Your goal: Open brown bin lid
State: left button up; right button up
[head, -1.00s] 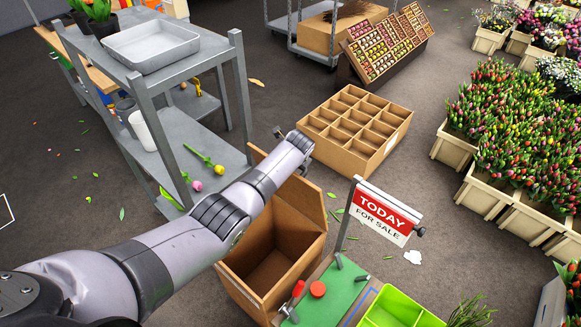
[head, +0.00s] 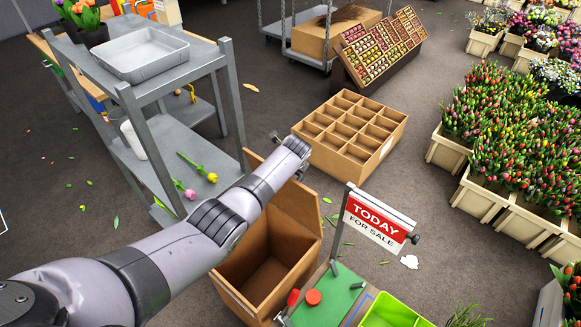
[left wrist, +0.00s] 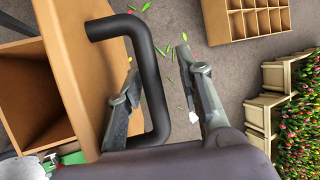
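The brown bin (head: 262,268) stands open in the lower middle of the head view, its inside visible and empty. Its lid (head: 303,207) is raised, standing up along the bin's far right side, and my left arm covers part of it. In the left wrist view the lid is the brown panel (left wrist: 72,65) at left, with a dark bar handle (left wrist: 150,75) on it. My left gripper (left wrist: 158,60) is open, with one finger on each side of the handle's bar. In the head view only a small part of it shows beyond my arm. My right gripper is in neither view.
A divided cardboard crate (head: 350,135) lies on the floor beyond the bin. A grey shelf unit (head: 185,135) stands at left. A TODAY sign (head: 374,219) and green board (head: 335,302) are right of the bin. Tulip crates (head: 480,195) line the right.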

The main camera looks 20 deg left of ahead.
pick_arm(q)
jog(key=shift+s+a, duration=0.2)
jog(key=v, duration=1.2)
jog(key=shift+d, duration=0.15)
jog(key=shift+w, duration=0.1)
